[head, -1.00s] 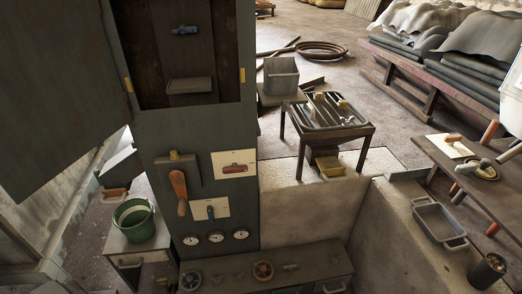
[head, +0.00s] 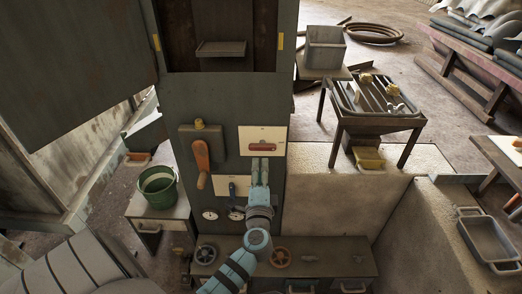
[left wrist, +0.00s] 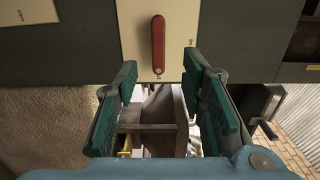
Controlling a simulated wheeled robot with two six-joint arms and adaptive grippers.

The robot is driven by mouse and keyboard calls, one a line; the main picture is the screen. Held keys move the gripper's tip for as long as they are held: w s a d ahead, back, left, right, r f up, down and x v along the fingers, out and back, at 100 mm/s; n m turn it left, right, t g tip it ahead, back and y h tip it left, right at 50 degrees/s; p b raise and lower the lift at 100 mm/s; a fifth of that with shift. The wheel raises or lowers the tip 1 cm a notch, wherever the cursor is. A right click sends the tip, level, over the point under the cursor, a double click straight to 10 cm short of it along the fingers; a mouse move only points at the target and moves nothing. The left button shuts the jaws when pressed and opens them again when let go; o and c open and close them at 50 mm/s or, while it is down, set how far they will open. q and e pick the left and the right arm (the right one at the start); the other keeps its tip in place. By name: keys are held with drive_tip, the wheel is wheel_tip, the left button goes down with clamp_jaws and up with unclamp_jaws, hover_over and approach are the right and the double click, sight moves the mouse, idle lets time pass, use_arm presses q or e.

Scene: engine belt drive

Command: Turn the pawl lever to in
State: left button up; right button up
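The pawl lever (head: 262,147) is a short red handle on a cream plate (head: 275,132) on the dark grey panel. It lies about level in the head view. In the left wrist view the red lever (left wrist: 158,42) stands upright in the picture, with small lettering beside it on the plate (left wrist: 131,40). My left gripper (head: 260,163) is just below the lever in the head view. In the left wrist view its green-padded fingers (left wrist: 160,84) are spread apart with nothing between them. Contact with the panel cannot be told. My right gripper is not in view.
An orange-handled lever (head: 202,160) is left of the plate. A bench with handwheels (head: 281,257) is under the panel. A green bucket (head: 158,185) stands left.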

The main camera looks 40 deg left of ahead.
sight(261, 149)
use_arm(q)
drive_tip(key=b+x, duration=0.1)
drive_tip(key=x, duration=0.9)
drive_tip(key=shift+w+a+f, duration=0.1)
drive_tip(key=shift+w+a, duration=0.2)
clamp_jaws()
